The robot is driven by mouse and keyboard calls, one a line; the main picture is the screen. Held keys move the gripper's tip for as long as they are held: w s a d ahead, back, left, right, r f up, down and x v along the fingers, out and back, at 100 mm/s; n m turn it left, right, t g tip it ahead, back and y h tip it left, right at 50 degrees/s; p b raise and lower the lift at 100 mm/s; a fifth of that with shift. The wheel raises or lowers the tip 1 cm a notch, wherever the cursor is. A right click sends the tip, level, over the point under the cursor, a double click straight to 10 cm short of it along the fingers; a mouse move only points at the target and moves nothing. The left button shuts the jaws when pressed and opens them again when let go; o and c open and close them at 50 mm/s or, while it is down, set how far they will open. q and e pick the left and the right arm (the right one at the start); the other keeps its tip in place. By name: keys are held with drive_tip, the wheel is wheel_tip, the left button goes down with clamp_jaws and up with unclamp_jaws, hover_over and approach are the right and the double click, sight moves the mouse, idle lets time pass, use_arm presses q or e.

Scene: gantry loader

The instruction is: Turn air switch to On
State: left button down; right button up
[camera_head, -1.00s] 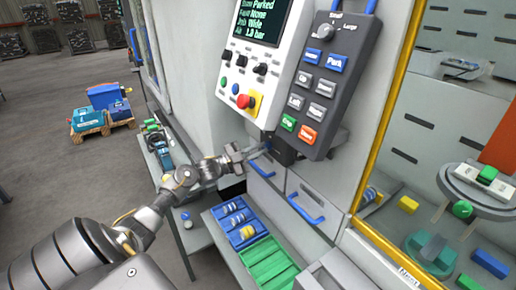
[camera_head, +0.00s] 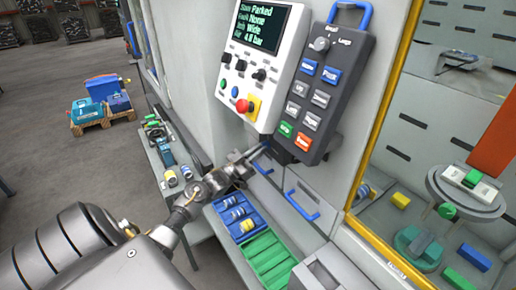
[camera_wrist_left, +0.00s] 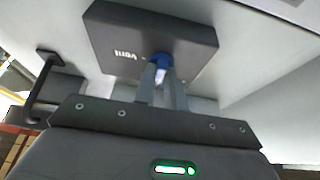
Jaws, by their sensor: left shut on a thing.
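The air switch is a dark box (camera_wrist_left: 120,40) with a blue knob (camera_wrist_left: 162,60) in the left wrist view. The word "Vent" shows on the box; any other label is hidden or too small to read. My left gripper (camera_wrist_left: 163,76) is shut on the blue knob, its two fingers on either side of it. In the head view my left gripper (camera_head: 260,150) reaches in below the white control panel (camera_head: 238,95), and the knob is mostly hidden there. The screen (camera_head: 258,26) shows an air line that seems to read 4.8 bar. My right gripper is not in view.
A dark button pendant (camera_head: 325,90) hangs close above the gripper. A red emergency button (camera_head: 243,105) is on the panel. Blue drawer handles (camera_head: 301,206), a blue tray (camera_head: 218,208) and a green tray (camera_head: 268,258) lie below. A yellow-framed window (camera_head: 368,150) is at right.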

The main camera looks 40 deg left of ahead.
use_arm(q)
drive_tip(key=shift+n, duration=0.3)
drive_tip(key=c, duration=1.5)
unclamp_jaws()
drive_tip(key=shift+o, duration=0.2)
drive_tip(key=shift+d, duration=0.1)
drive_tip(key=shift+w, duration=0.1)
drive_tip(key=b+v, duration=0.4)
drive_tip(key=v, duration=0.6)
drive_tip(key=shift+s, duration=0.4)
drive_tip(key=shift+f, duration=0.15)
